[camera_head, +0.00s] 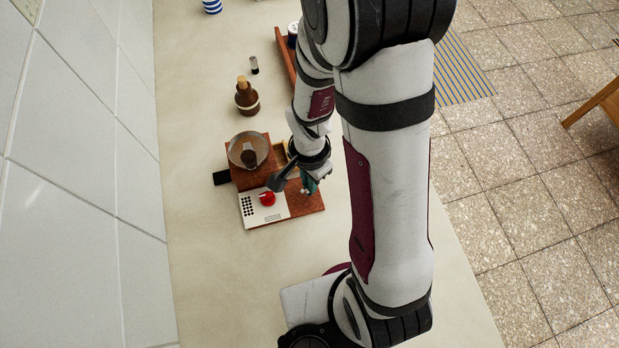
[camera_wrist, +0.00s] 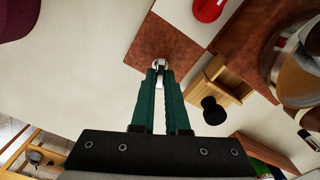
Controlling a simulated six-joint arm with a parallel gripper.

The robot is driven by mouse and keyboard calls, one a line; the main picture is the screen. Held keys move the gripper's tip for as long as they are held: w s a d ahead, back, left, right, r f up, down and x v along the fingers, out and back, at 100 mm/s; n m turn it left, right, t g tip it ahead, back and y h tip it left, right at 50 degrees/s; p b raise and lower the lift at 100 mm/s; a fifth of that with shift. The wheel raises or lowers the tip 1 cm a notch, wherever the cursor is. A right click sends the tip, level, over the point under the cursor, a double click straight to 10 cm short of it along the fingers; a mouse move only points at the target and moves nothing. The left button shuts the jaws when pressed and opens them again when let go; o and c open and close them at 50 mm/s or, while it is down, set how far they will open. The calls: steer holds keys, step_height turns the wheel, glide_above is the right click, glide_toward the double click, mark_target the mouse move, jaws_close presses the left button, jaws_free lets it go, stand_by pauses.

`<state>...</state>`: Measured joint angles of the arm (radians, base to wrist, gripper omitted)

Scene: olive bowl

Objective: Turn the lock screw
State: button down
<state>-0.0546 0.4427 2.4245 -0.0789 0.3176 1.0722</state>
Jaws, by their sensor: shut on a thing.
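The lock screw (camera_wrist: 158,65) is a small silver metal piece at the edge of a red-brown base (camera_wrist: 157,38), seen in the wrist view. My gripper (camera_wrist: 158,75) has long green fingers that are shut on the screw, one on each side. The fingertips hide part of it. In the head view, my gripper (camera_head: 309,186) is at the right side of the brown base (camera_head: 303,204), and the screw is too small to make out clearly there.
A white panel (camera_head: 255,213) with a red knob (camera_head: 267,199) lies on the base. Behind it is a round clear bowl (camera_head: 249,140). An open wooden drawer (camera_wrist: 228,82) with a black knob (camera_wrist: 213,111) is near my fingers. A brown bottle (camera_head: 246,101) stands farther back.

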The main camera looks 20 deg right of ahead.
steer(key=n, duration=0.6)
steer(key=shift+w, duration=0.1)
steer(key=n, duration=0.6)
steer(key=shift+a, duration=0.2)
steer(key=shift+n, duration=0.4)
steer(key=c, duration=0.9)
jaws_free()
step_height(320, 180, up, 16)
steer(key=s+r+m, duration=0.1)
steer(key=s+m, duration=0.1)
steer(key=s, duration=0.2)
steer(key=s+a+m+y, duration=0.1)
steer(key=s+m, duration=0.1)
steer(key=s, duration=0.3)
steer(key=s+r+m, duration=0.1)
steer(key=s, duration=0.3)
steer(key=shift+s+a+r+m+y, duration=0.2)
steer(key=shift+a+r+m+y, duration=0.1)
steer(key=shift+a+m+y, duration=0.1)
